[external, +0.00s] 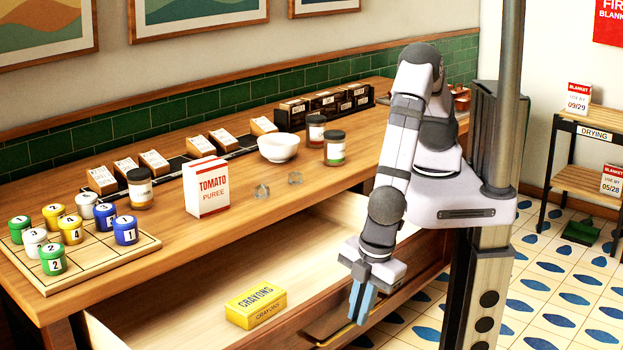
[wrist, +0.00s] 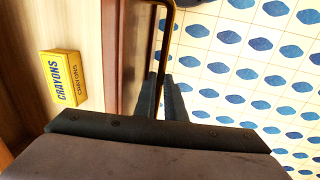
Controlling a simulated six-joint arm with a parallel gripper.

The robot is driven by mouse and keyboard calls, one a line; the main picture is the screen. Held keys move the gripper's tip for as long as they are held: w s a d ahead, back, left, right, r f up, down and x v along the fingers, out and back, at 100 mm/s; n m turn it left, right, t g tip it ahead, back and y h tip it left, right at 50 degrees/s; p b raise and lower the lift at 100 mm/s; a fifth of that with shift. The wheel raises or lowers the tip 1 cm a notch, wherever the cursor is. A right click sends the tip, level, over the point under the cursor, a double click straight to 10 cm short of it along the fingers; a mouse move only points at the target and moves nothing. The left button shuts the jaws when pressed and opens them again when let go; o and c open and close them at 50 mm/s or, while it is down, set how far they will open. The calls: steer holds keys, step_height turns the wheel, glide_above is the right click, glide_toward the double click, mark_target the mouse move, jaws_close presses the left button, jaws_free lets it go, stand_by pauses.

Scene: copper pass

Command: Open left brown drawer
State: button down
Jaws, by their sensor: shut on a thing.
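The brown drawer (external: 190,305) under the counter is pulled out, and its pale wooden inside shows. A brass bar handle (external: 332,333) runs along its front; it also shows in the wrist view (wrist: 166,38). My gripper (external: 362,303) points down at the drawer's front and is shut on the handle. In the wrist view its dark fingers (wrist: 160,95) lie on either side of the bar. A yellow crayon box (external: 256,304) lies inside the drawer; it also shows in the wrist view (wrist: 62,78).
On the counter (external: 330,183) above stand a tomato puree box (external: 206,187), a white bowl (external: 278,148), jars and a wooden tray (external: 145,243) of numbered pots. A shelf rack (external: 590,150) stands at the right. The tiled floor (external: 560,285) before the drawer is clear.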

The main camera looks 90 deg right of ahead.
steer(key=shift+s+a+r, duration=0.1)
steer(key=shift+s+a, duration=0.6)
steer(key=shift+a, duration=0.05)
steer(key=c, duration=1.8)
jaws_free()
steer(key=shift+s+a+r+b, duration=0.15)
steer(key=shift+r+b, duration=0.05)
steer(key=shift+r, duration=1)
steer(key=shift+s+a+r+b, duration=0.15)
steer(key=shift+s+r+b, duration=0.05)
steer(key=shift+r, duration=1)
steer(key=shift+s+a+r+b, duration=0.15)
steer(key=shift+r+b, duration=0.05)
steer(key=shift+r, duration=1)
